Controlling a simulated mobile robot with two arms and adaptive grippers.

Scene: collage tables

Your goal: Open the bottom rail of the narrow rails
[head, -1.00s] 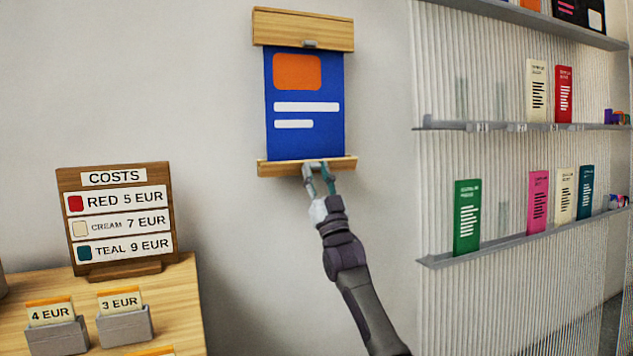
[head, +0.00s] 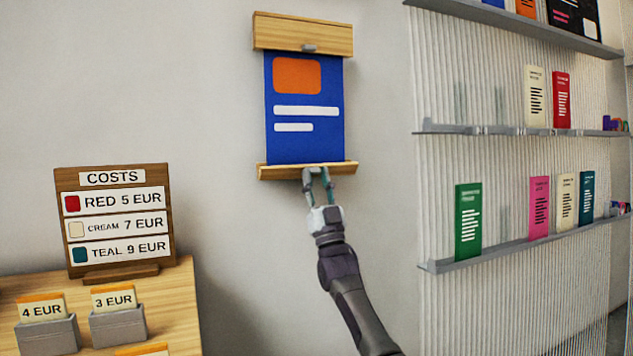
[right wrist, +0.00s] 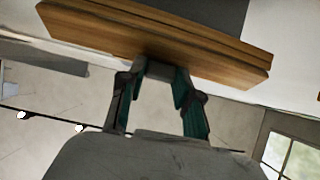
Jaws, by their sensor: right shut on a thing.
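A wall-mounted poster frame has a wooden top rail (head: 303,33) with a small grey tab (head: 309,48) and a wooden bottom rail (head: 280,173). A blue poster (head: 303,145) with an orange block hangs between them. My right gripper (head: 317,174) reaches up from below to the middle of the bottom rail. In the right wrist view, the right gripper's fingers (right wrist: 160,75) are shut on a small grey tab (right wrist: 160,69) under the bottom rail (right wrist: 215,62). The tab is mostly hidden by the fingers in the head view. My left gripper is out of view.
At right, ribbed wall shelves (head: 520,130) hold several coloured booklets. At lower left, a wooden table (head: 182,310) carries a COSTS sign (head: 114,220) and grey card holders (head: 118,326). The wall beside the poster is bare.

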